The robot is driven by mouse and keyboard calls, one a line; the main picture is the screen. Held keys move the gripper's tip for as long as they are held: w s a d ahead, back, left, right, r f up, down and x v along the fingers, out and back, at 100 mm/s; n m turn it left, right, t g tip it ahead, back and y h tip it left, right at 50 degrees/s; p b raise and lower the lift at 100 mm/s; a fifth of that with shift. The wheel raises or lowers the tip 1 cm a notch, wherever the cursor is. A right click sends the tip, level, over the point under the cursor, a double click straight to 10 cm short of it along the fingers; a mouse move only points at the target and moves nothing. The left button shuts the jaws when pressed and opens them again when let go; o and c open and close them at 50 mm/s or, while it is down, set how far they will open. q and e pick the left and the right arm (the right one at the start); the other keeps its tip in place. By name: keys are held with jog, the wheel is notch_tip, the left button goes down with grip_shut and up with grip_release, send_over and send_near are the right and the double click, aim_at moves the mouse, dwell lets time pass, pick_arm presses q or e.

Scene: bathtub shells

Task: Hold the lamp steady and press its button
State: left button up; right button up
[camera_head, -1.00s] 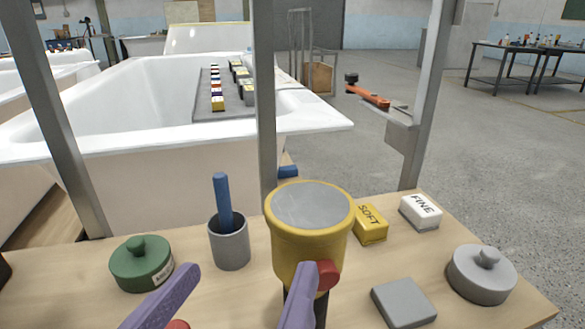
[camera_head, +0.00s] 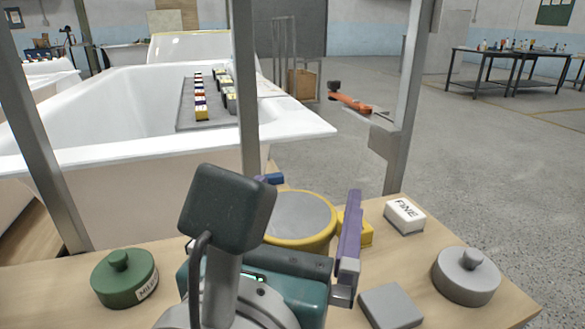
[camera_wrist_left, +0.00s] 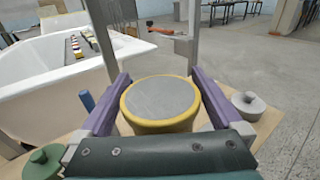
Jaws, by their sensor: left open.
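The yellow lamp (camera_head: 300,218), a round body with a flat grey top, stands on the wooden bench. My left gripper (camera_head: 308,190) is open, its purple fingers on either side of the lamp. In the left wrist view the lamp (camera_wrist_left: 160,102) lies between the two fingers of my left gripper (camera_wrist_left: 160,74), with the right finger very near its rim; I cannot tell whether they touch. The lamp's lower body and red button are hidden behind my left wrist and hand. My right gripper is not in view.
A green lidded pot (camera_head: 124,278), a grey lidded pot (camera_head: 466,277), a grey block (camera_head: 391,306), a white FINE block (camera_head: 405,216) and a partly hidden yellow block (camera_head: 362,232) surround the lamp. Metal posts (camera_head: 402,100) rise behind, before a white bathtub (camera_head: 110,100).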

pick_arm(q)
jog(key=c, duration=1.2)
jog(key=shift+c, duration=0.2)
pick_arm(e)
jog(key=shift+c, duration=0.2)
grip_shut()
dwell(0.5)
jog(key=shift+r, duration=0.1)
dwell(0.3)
